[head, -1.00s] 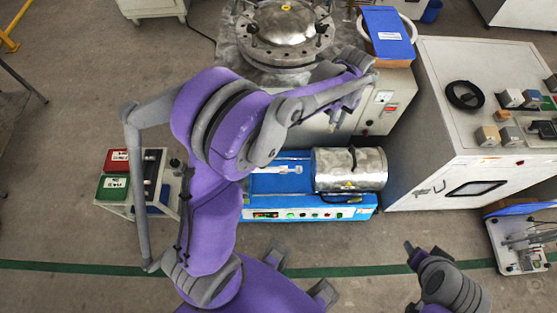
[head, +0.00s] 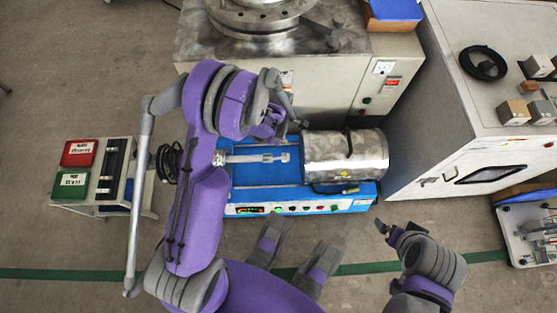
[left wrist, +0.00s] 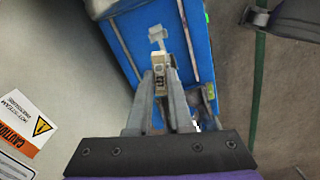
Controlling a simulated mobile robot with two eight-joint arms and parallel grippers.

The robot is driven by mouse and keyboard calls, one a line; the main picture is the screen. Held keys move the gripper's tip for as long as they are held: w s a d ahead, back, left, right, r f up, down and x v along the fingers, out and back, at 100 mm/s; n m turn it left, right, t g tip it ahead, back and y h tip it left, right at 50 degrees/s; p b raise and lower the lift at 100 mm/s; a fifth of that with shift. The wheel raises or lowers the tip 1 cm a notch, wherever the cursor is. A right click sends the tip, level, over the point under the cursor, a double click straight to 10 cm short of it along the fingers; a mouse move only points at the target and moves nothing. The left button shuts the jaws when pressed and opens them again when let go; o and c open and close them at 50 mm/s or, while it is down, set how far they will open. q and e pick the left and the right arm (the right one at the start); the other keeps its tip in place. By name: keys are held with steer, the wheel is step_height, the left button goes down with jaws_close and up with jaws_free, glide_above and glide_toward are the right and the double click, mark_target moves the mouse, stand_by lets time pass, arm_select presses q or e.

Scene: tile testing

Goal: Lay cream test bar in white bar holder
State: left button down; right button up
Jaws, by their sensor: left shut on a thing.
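My left gripper (head: 278,132) is over the blue machine in the head view, partly hidden by its own arm. In the left wrist view, its fingers (left wrist: 160,76) are shut on a small cream bar (left wrist: 160,82), which looks like the cream test bar. The white bar holder (head: 258,158) lies along the blue bed, left of the metal drum. Its pale end (left wrist: 157,36) shows just beyond the fingers in the left wrist view. I cannot tell whether the bar touches it. My right gripper (head: 386,229) is low at the right, its jaws unclear.
The blue machine (head: 300,206) carries a metal drum (head: 345,158) right of the holder. A steel vessel on a cabinet (head: 325,72) stands behind. A white cabinet (head: 465,130) with sample blocks is at the right. Red (head: 79,153) and green (head: 71,185) boxes are at the left.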

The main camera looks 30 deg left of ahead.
arm_select(q)
step_height(320, 180, down, 5)
steer(key=n+b, duration=0.1)
steer(key=n, duration=0.2)
steer(key=b, duration=0.2)
glide_above(276, 159)
step_height(276, 159, down, 5)
steer(key=shift+w+f, duration=0.1)
steer(key=shift+w, duration=0.05)
steer(key=shift+f, duration=2)
arm_select(e)
steer(key=shift+w+f, duration=0.15)
steer(key=shift+f, duration=1.15)
steer(key=shift+w+f, duration=0.15)
steer(key=shift+f, duration=1.1)
arm_select(q)
steer(key=shift+f+b, duration=0.35)
steer(key=shift+b, duration=0.2)
steer(key=c, duration=0.8)
jaws_free()
arm_select(e)
steer(key=shift+f, duration=0.45)
